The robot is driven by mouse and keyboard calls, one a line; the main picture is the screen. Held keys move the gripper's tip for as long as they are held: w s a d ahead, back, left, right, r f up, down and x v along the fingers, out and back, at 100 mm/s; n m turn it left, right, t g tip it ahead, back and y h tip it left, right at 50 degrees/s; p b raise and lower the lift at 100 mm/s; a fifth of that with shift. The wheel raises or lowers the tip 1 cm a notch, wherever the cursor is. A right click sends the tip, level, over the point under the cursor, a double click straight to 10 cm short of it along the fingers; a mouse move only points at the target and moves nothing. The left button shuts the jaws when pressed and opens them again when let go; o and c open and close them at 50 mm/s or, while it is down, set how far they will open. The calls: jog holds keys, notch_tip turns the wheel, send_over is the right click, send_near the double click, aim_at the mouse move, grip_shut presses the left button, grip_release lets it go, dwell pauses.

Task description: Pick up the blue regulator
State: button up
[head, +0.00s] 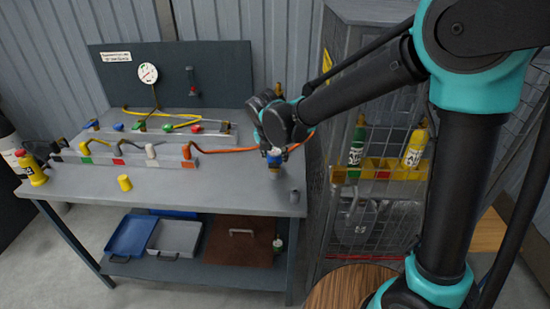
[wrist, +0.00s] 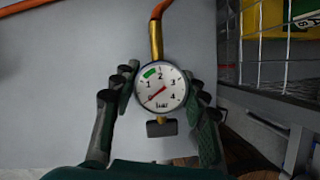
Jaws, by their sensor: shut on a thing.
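The blue regulator (head: 274,156) shows as a small blue part just below my gripper (head: 273,145), over the right end of the workbench. In the wrist view a round white gauge (wrist: 160,88) with a green mark and red needle sits between the two fingers of my gripper (wrist: 162,84). A brass stem (wrist: 155,42) joins it to an orange hose (wrist: 160,9), and a dark block sits at its lower end. The fingers are shut on it from both sides.
A wire cage (head: 385,215) with green and yellow bottles stands close on the right. The bench front is mostly clear.

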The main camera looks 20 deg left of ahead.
jog(key=shift+r, duration=0.15)
notch_tip(320, 180, up, 20)
dwell(0.4)
